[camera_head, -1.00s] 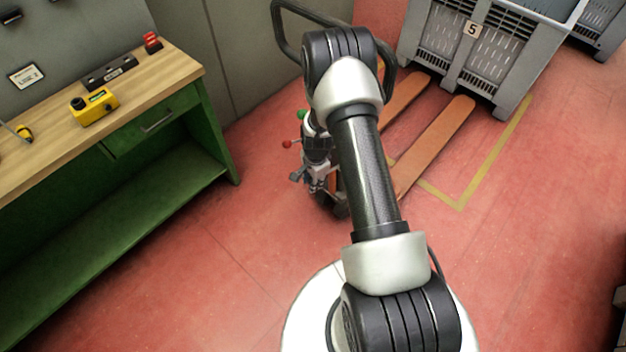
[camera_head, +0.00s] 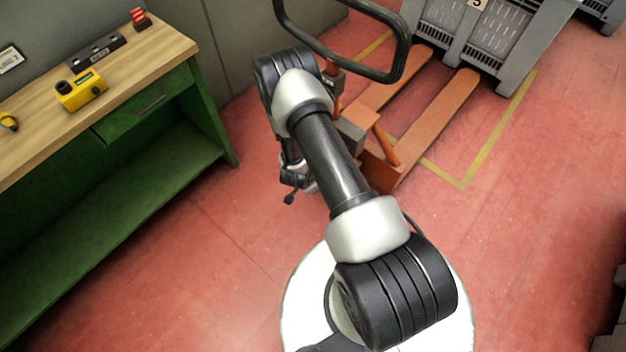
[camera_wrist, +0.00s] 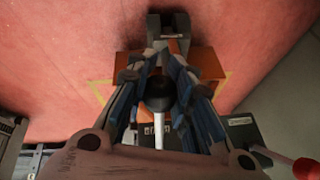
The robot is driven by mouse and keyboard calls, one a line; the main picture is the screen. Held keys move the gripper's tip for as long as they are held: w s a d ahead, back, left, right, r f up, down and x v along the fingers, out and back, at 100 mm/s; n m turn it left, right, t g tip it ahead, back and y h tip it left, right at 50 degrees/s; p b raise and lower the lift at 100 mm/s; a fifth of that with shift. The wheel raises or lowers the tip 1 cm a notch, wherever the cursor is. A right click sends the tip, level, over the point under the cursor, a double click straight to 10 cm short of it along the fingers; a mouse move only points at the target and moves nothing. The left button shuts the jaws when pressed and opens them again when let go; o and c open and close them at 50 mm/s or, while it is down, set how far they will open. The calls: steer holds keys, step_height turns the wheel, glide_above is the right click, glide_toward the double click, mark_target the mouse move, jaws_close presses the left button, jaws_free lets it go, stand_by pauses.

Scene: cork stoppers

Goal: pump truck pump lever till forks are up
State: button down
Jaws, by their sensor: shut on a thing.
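The orange pallet truck (camera_head: 380,165) stands behind my arm, its two forks (camera_head: 440,110) reaching back to a grey crate. I cannot tell the fork height. Its black loop handle (camera_head: 400,45) rises at the top of the head view. In the wrist view my gripper (camera_wrist: 158,76) is shut on the black knob of the pump lever (camera_wrist: 158,97), whose pale rod runs down between the fingers. In the head view my gripper is mostly hidden by my own arm, low at the truck's left side. Orange truck parts (camera_wrist: 207,62) also show behind the fingers.
The grey crate labelled 5 (camera_head: 490,45) stands at the back. A green workbench (camera_head: 150,135) with a yellow device (camera_head: 82,92) on top is at left. A yellow floor line (camera_head: 500,130) runs beside the forks. Red floor is open at front left and right.

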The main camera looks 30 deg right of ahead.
steer(key=b+x, duration=0.1)
steer(key=x, duration=0.2)
steer(key=shift+s+f+b, duration=0.15)
steer(key=shift+s+b, duration=0.2)
steer(key=shift+d, duration=0.2)
stand_by(0.7)
steer(key=c, duration=1.7)
jaws_free()
steer(key=shift+d, duration=0.15)
steer(key=o, duration=0.4)
steer(key=shift+a, duration=0.25)
